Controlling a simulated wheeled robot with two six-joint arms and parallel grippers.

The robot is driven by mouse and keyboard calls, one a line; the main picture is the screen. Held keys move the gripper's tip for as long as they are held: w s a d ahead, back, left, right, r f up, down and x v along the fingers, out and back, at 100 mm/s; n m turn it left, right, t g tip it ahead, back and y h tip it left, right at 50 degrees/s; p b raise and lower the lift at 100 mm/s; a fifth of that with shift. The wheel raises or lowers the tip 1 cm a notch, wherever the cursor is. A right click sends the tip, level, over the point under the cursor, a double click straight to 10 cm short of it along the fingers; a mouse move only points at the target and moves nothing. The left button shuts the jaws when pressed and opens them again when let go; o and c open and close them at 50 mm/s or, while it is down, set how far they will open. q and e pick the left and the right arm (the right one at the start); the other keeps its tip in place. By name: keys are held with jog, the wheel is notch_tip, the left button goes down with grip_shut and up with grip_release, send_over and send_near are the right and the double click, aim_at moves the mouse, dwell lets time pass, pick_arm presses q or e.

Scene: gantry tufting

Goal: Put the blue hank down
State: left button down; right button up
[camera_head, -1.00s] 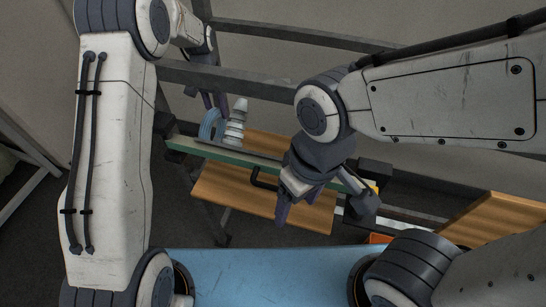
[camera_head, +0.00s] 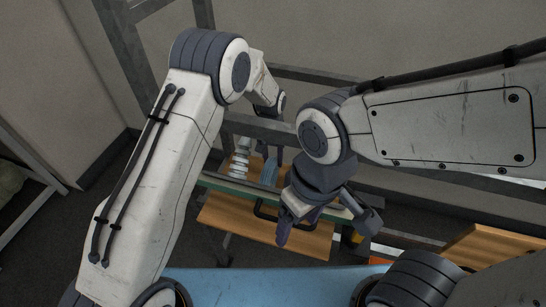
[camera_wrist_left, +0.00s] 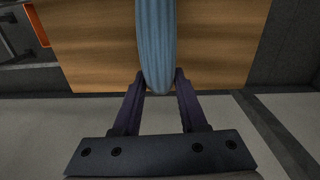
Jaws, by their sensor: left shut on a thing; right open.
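The blue hank (camera_head: 268,175) hangs from my left gripper (camera_head: 274,156), to the right of a white ribbed cone. In the left wrist view the hank (camera_wrist_left: 157,45) is a long blue bundle, and its near end sits between the fingers of my left gripper (camera_wrist_left: 158,88), which is shut on it. Wooden board shows behind it; whether the hank touches anything below cannot be told. My right gripper (camera_head: 290,222) is open and empty, pointing down in front of the rail and over the wooden board.
The white ribbed cone (camera_head: 240,158) stands behind the green-edged rail (camera_head: 225,186). A wooden board (camera_head: 225,215) with a dark handle lies in front of the rail. Another wooden board (camera_head: 490,245) is at right. A blue surface (camera_head: 260,285) is nearest. Dark gantry beams cross behind.

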pick_arm(q)
jog(key=shift+f, duration=0.35)
jog(key=shift+f, duration=0.15)
jog(key=shift+c, duration=2.3)
grip_release()
